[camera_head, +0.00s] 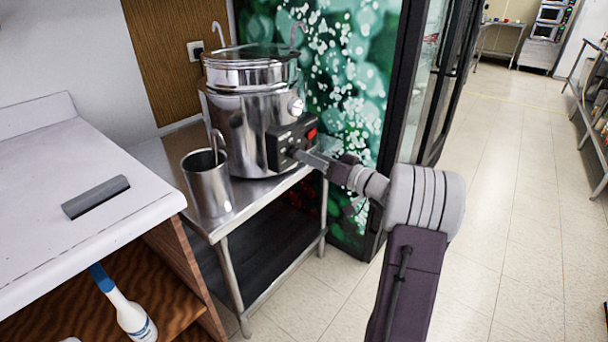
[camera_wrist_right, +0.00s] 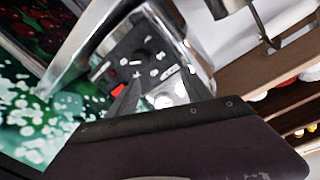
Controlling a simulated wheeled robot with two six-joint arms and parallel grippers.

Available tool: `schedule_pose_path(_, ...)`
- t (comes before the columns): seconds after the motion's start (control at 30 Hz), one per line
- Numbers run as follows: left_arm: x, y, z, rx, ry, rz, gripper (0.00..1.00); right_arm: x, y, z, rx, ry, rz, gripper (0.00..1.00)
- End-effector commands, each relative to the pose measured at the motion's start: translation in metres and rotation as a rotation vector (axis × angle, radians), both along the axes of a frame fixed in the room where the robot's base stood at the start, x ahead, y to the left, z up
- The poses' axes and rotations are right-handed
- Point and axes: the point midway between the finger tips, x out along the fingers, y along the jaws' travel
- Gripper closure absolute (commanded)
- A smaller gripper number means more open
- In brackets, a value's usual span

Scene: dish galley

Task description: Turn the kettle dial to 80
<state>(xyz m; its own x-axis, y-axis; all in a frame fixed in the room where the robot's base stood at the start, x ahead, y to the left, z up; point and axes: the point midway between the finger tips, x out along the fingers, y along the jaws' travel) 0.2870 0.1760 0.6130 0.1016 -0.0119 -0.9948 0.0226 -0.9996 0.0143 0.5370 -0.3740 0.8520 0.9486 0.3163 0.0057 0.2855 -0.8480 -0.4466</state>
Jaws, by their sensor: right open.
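The kettle (camera_head: 238,132) is a large shiny steel pot standing on a steel table. Its black control panel (camera_head: 280,141) faces right, with a red switch (camera_head: 311,134) at its upper right. The panel with white markings also shows in the right wrist view (camera_wrist_right: 137,66), with the red switch (camera_wrist_right: 116,90) near its left edge. My right gripper (camera_head: 296,154) reaches in from the right, its fingertips open at the lower part of the panel. My left gripper is not in view.
A steel pitcher (camera_head: 208,184) with a ladle stands on the steel table (camera_head: 238,200), left of the panel. A green patterned panel (camera_head: 345,80) stands behind. The floor at right is clear.

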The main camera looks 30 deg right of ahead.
Motion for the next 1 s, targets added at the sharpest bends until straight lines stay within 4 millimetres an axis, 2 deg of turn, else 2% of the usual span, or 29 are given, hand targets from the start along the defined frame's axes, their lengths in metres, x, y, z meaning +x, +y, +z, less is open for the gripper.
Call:
schedule_pose_path(0.03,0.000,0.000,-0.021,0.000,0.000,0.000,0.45,-0.004,-0.010,-0.024,0.004,0.004,-0.020,0.42)
schedule_pose_path(0.1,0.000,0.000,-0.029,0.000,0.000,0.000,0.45,-0.008,-0.020,-0.034,0.007,0.007,-0.042,0.42)
schedule_pose_path(0.2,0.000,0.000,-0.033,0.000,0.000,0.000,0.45,-0.011,-0.028,-0.038,0.007,0.008,-0.058,0.42)
schedule_pose_path(0.37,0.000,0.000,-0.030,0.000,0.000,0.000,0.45,-0.008,-0.027,-0.035,0.007,0.008,-0.058,0.42)
schedule_pose_path(0.47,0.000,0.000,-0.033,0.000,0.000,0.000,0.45,0.006,-0.022,-0.036,0.006,0.008,-0.054,0.42)
schedule_pose_path(0.73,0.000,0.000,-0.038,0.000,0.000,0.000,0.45,0.059,-0.008,-0.036,0.007,0.009,-0.055,0.42)
schedule_pose_path(0.83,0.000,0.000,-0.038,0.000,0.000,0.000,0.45,0.071,-0.005,-0.036,0.007,0.008,-0.056,0.42)
schedule_pose_path(1.0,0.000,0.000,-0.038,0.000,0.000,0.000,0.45,0.077,-0.004,-0.035,0.007,0.008,-0.058,0.42)
